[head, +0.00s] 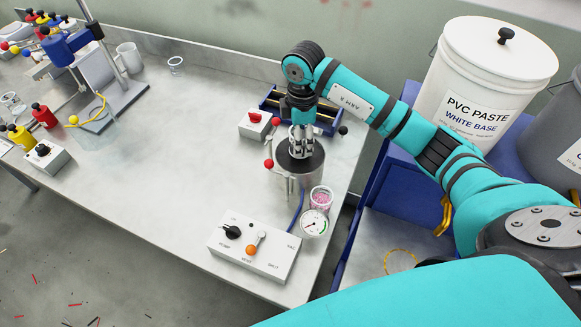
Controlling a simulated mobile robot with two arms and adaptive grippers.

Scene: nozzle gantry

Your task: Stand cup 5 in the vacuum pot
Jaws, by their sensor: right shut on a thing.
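The vacuum pot (311,168) is a dark grey cylinder near the right edge of the bench. My right gripper (301,148) points straight down over the pot's mouth, with its fingertips at or inside the rim. It is shut on a small pale thing, apparently cup 5, mostly hidden by the fingers and the pot; no number is readable. I cannot tell whether the cup touches the pot's floor. A clear cup with pink contents (321,199) stands just in front of the pot, beside the gauge (314,223). My left gripper is not in view.
A control box (254,247) with a black knob and an orange-tipped lever sits in front. A red-button box (257,124) and a blue frame (325,116) stand behind the pot. A small clear cup (175,66) stands far back. The bench middle is clear.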

